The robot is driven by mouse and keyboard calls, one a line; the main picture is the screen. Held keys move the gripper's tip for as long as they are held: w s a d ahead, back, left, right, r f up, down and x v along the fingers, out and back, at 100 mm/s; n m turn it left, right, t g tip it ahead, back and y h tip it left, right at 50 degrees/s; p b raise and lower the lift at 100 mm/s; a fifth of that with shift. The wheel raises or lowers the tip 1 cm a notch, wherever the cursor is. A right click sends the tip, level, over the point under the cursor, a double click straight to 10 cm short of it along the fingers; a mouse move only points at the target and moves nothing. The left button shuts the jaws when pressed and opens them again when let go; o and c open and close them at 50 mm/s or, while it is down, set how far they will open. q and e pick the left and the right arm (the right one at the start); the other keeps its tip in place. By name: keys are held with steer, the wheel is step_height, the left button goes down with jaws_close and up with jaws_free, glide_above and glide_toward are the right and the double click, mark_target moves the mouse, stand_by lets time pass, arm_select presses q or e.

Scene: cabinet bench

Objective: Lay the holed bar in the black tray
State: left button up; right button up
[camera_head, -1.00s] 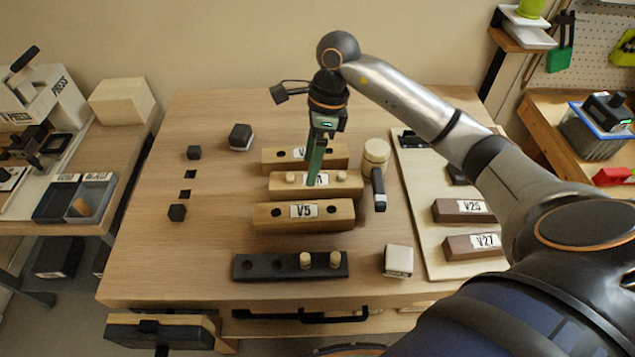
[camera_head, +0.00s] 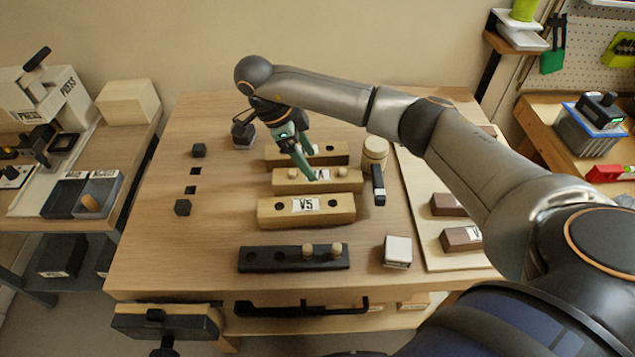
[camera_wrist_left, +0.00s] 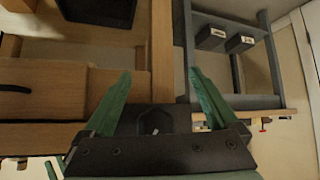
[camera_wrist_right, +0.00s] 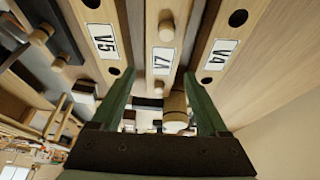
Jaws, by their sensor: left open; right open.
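Three pale wooden bars lie across the bench: V5 (camera_head: 275,213) in front and V4 (camera_wrist_right: 238,60) at the back, both with open holes, and V7 (camera_head: 345,181) between them with two pegs. I cannot tell which one the task means. A two-part tray (camera_head: 63,198) on the left side table has a black compartment and a grey one holding a small tan piece. My right gripper (camera_head: 307,174) is open, tilted, with its tips by V7; its open fingers also show in the right wrist view (camera_wrist_right: 160,95). My left gripper (camera_wrist_left: 158,95) is open and empty, off the head view.
A black block with two pegs (camera_head: 262,260) lies at the bench front, beside a white-topped block (camera_head: 397,251). A mallet (camera_head: 376,158) lies right of the bars. A pale board (camera_head: 419,222) carries brown bars. The bench's left side is mostly clear, with small dark cubes.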

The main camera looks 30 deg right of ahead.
steer(key=shift+w+p+x, duration=0.15)
steer(key=shift+p+x, duration=0.05)
steer(key=shift+x, duration=1.5)
steer(key=shift+w+p+x, duration=0.15)
steer(key=shift+x, duration=1.55)
steer(key=shift+a+f, duration=0.1)
steer(key=shift+a, duration=0.05)
jaws_close()
